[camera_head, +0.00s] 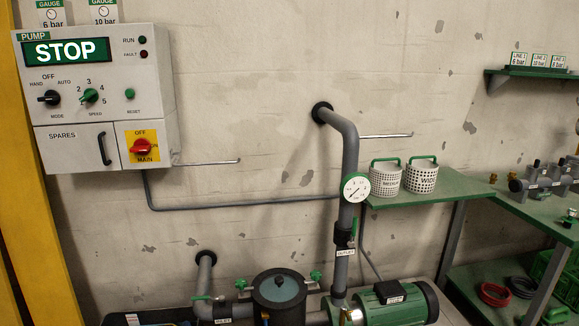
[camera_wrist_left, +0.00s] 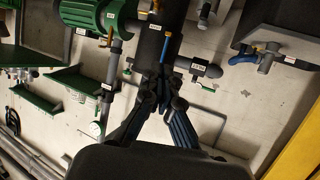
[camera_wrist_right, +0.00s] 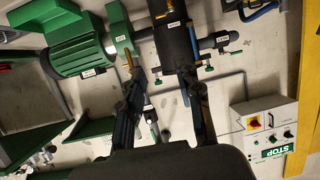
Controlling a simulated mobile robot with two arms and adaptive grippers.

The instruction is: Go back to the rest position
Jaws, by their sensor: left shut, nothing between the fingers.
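Neither gripper shows in the head view. In the left wrist view my left gripper (camera_wrist_left: 164,78) has its fingertips together, with nothing between them. Dark pipework lies behind it in the picture. In the right wrist view my right gripper (camera_wrist_right: 161,80) has its fingers spread apart, with no object seen between them. The pump's dark strainer body (camera_wrist_right: 178,45) and a small valve show behind it. I cannot tell the exact distance from either gripper to the pipework.
The control box (camera_head: 95,95) reads STOP on the wall at left. The strainer pot (camera_head: 279,296), green motor (camera_head: 400,303) and upright pipe with a gauge (camera_head: 355,187) stand low in front. A green shelf (camera_head: 460,186) holds two strainer baskets. A yellow post (camera_head: 38,220) is at far left.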

